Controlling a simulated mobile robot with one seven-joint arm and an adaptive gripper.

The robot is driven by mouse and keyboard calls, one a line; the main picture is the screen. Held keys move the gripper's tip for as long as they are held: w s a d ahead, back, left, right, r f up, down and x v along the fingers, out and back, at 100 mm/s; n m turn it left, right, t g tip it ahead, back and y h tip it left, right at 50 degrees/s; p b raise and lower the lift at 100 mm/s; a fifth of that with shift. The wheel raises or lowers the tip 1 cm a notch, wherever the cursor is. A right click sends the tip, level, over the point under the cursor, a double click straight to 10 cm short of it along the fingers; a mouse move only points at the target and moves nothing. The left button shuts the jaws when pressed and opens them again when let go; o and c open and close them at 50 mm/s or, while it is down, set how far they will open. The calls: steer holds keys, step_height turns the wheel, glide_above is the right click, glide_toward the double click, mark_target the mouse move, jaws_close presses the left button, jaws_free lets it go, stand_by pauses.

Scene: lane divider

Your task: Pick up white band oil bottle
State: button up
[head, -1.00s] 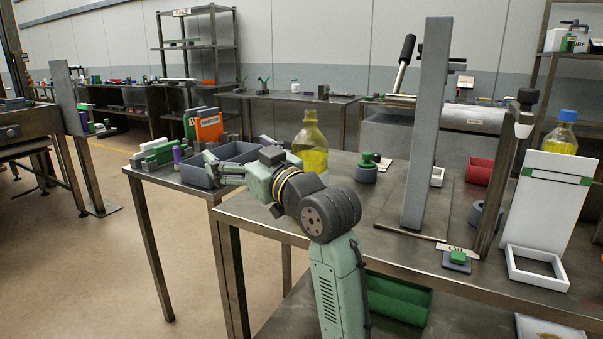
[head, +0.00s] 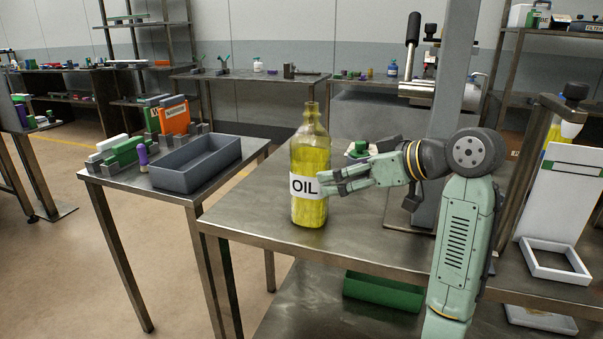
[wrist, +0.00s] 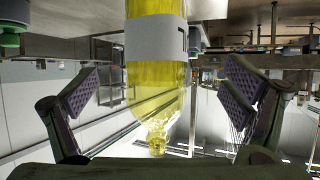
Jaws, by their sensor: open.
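The white band oil bottle (head: 310,160) stands upright near the left end of the metal table. It is clear with yellow oil inside, and its white band reads OIL. My gripper (head: 330,184) is at the right side of the bottle in the head view, at the height of the band. In the wrist view the bottle (wrist: 155,70) appears upside down, between the two spread fingers of my gripper (wrist: 165,95). There are gaps between the bottle and both finger pads. The gripper is open and holds nothing.
A grey tray (head: 163,178) and an orange binder (head: 174,117) are on the side table at left. A grey upright post (head: 455,90) stands behind my arm. A white stand (head: 565,195) is at right. A green bin (head: 380,292) sits on the lower shelf.

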mark_target(311, 175)
steer(key=p+x, duration=0.2)
steer(key=x, duration=0.8)
steer(key=shift+w, duration=0.2)
steer(key=shift+c, duration=0.4)
steer(key=c, duration=1.9)
steer(key=shift+r, duration=0.2)
